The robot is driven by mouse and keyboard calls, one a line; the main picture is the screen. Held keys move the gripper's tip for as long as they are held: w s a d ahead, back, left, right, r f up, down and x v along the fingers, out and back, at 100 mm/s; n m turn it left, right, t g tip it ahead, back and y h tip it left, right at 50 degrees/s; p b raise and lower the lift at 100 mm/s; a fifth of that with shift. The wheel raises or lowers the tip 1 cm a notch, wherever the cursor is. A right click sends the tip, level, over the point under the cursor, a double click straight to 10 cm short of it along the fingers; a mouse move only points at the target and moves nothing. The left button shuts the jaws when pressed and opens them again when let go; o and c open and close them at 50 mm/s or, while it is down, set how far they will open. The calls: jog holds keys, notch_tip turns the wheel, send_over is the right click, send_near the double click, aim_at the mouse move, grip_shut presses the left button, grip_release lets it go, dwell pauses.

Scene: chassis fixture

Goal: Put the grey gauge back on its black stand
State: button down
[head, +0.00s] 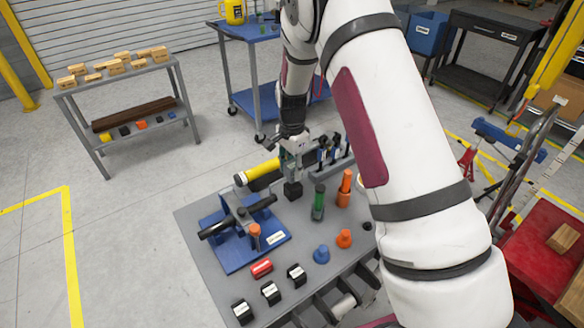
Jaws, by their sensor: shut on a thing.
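My gripper (292,143) points down over the back part of the grey worktable (196,222). It is shut on a small grey piece, which looks like the grey gauge (292,164); the fingers and the gauge are hard to tell apart at this size. A small black block, which looks like the black stand (293,190), shows directly below the gauge. I cannot tell whether the two touch or a gap is left. The far side of the gauge is hidden.
A yellow cylinder (263,170) lies close to the left of my gripper. A blue fixture (240,257) with black-ended bars stands front left. Green (318,205) and orange (344,190) upright pieces stand close right. Several dark tools are racked behind. Black blocks line the front edge.

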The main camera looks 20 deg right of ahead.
jog(key=shift+f+b, duration=0.45)
jog(key=shift+f, duration=0.85)
dwell(0.5)
jog(key=c, duration=1)
grip_release()
jog(key=shift+c, duration=0.2)
jog(key=shift+o, duration=0.2)
jog(key=shift+f, duration=0.1)
jog(key=shift+r+p, duration=0.75)
jog(key=shift+r, duration=2.8)
